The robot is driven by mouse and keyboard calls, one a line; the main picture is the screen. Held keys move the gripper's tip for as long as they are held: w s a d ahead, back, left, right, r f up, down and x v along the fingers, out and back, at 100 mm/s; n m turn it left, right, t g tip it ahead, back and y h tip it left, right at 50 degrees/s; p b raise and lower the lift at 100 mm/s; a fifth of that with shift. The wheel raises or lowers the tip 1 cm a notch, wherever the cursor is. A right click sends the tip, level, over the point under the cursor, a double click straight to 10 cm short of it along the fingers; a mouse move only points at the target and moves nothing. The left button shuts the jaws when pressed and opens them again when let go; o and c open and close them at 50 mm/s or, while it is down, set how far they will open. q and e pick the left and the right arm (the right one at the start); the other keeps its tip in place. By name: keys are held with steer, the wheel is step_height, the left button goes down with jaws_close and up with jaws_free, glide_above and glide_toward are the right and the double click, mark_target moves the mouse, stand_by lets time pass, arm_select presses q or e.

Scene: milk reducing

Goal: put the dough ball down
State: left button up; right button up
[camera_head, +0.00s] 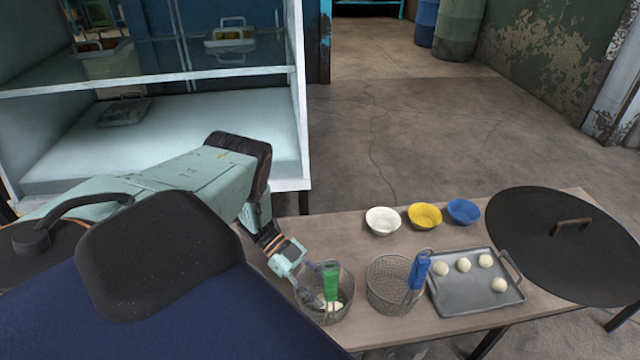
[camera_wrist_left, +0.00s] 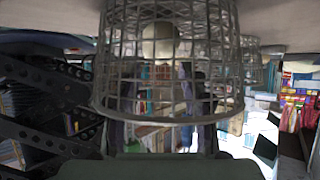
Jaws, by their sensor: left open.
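A pale dough ball (camera_head: 334,306) lies in the left wire basket (camera_head: 340,316), the one with the green handle (camera_head: 331,281). In the left wrist view the dough ball (camera_wrist_left: 162,45) shows through the basket's wire mesh (camera_wrist_left: 205,75). My left gripper (camera_head: 310,289) is open at the left side of this basket, and its fingers partly overlap the mesh in the head view. I cannot tell whether they touch the ball. Several more dough balls (camera_head: 463,265) lie on a grey metal tray (camera_head: 465,298) to the right. My right gripper is not in view.
A second wire basket (camera_head: 385,290) with a blue handle (camera_head: 419,270) stands between the first basket and the tray. White (camera_head: 383,221), yellow (camera_head: 425,216) and blue (camera_head: 464,211) bowls stand behind. A large black lid (camera_head: 545,250) lies at the right. A shelf cabinet (camera_head: 301,120) stands at the left.

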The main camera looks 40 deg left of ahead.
arm_select(q)
steer(key=shift+r, duration=0.45)
steer(key=p+v, duration=0.2)
steer(key=v, duration=1)
steer(key=shift+f, duration=0.2)
